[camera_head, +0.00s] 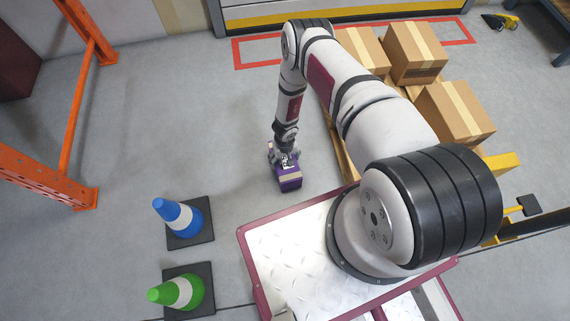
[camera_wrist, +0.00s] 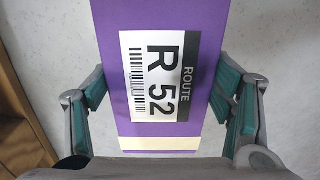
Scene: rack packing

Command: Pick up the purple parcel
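The purple parcel (camera_head: 290,181) is a small box with a pale tape band, below my gripper on the grey floor area between the cones and the pallet. In the wrist view the parcel (camera_wrist: 190,20) fills the middle, with a white label reading "ROUTE R 52" and a barcode facing the camera. My gripper (camera_wrist: 160,95) has one green-padded finger against each long side of the parcel, with no clear gap on either side. In the head view my gripper (camera_head: 285,160) is small and partly merged with the parcel. I cannot tell whether the parcel is off the floor.
A wooden pallet (camera_head: 343,150) with several cardboard boxes (camera_head: 415,53) stands just right of the parcel; its wood edge also shows in the wrist view (camera_wrist: 18,130). A blue cone (camera_head: 178,216) and a green cone (camera_head: 177,292) stand lower left. An orange rack (camera_head: 75,105) is farther left.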

